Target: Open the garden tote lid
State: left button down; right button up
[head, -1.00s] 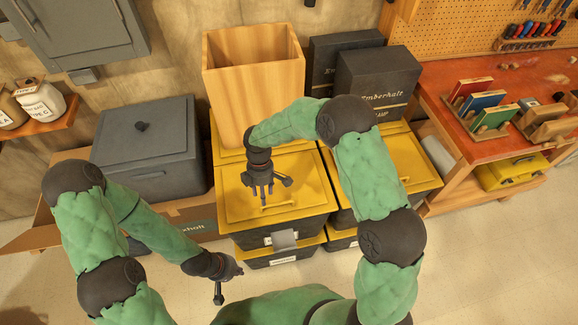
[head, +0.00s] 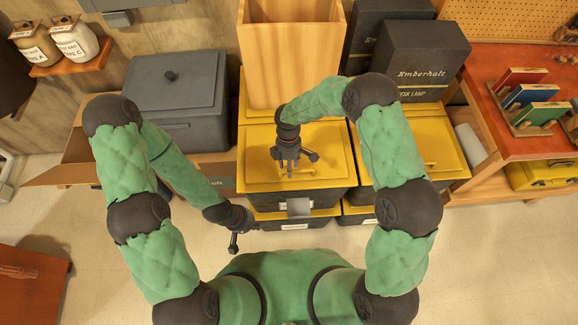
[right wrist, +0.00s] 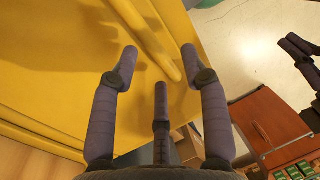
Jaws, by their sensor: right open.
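A black tote with a yellow lid (head: 253,172) stands in the middle of the head view, its lid down. Its label is too small to read, so I cannot confirm it is the garden tote. My right gripper (head: 288,168) points down over this lid. In the right wrist view, its spread fingers (right wrist: 159,55) are around a raised yellow bar (right wrist: 150,38) that looks like the lid's handle; contact is unclear. My left gripper (head: 237,236) hangs low at the tote's front left, apart from it; its finger opening is not clear.
A tall wooden bin (head: 291,60) stands behind the tote. Dark Emberhalt boxes (head: 420,65) stand on another yellow lid (head: 440,150) to the right. A grey lidded box (head: 172,98) is on the left. An orange workbench (head: 500,75) stands far right. Floor in front is partly bare.

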jog(key=shift+f, duration=0.2)
grip_shut()
jog(key=shift+r, duration=0.1)
